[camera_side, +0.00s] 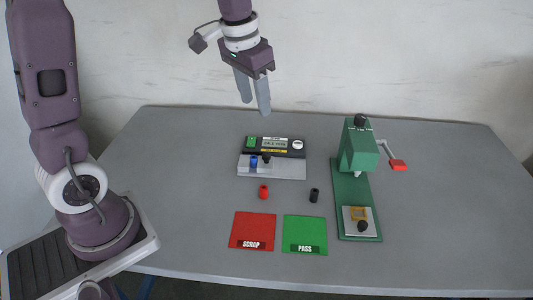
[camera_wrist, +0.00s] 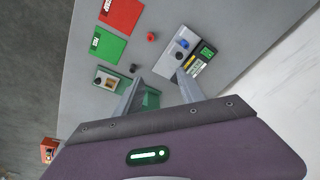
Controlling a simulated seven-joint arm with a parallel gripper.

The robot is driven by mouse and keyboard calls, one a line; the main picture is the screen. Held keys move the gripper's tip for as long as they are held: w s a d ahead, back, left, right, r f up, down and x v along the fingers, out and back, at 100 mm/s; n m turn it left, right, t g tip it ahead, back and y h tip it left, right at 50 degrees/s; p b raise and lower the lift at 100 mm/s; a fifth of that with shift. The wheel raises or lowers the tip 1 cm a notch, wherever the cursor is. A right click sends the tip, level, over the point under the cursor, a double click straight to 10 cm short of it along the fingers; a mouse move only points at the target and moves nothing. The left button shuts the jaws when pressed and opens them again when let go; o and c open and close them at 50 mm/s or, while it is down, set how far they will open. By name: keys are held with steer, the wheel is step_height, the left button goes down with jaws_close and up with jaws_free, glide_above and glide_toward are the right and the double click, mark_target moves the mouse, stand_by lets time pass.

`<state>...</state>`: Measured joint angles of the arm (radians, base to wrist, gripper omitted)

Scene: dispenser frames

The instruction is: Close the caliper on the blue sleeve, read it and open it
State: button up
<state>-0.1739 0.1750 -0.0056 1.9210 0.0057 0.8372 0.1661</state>
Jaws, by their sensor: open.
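The caliper (camera_side: 284,168) is a bench device with a pale plate in front and a black panel with a small display behind, at the middle of the table. It also shows in the wrist view (camera_wrist: 174,60). The blue sleeve (camera_side: 253,162) is on the left part of its plate, beside a small black part (camera_side: 266,160); the sleeve also shows in the wrist view (camera_wrist: 182,43). The display's reading is too small to make out. My gripper (camera_side: 254,107) is open and empty, in the air above and behind the caliper, apart from it.
A red sleeve (camera_side: 263,192) and a black sleeve (camera_side: 314,195) stand in front of the caliper. A red SCRAP mat (camera_side: 252,229) and a green PASS mat (camera_side: 305,232) lie nearer. A green press (camera_side: 357,165) with a red-handled lever (camera_side: 398,165) stands right. The table's right side is clear.

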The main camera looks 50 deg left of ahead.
steer(key=g, duration=0.2)
glide_toward(267, 155)
steer(key=f, duration=0.9)
steer(key=shift+w+a+f, duration=0.1)
steer(key=shift+w+a, duration=0.1)
steer(key=shift+a, duration=0.05)
jaws_close()
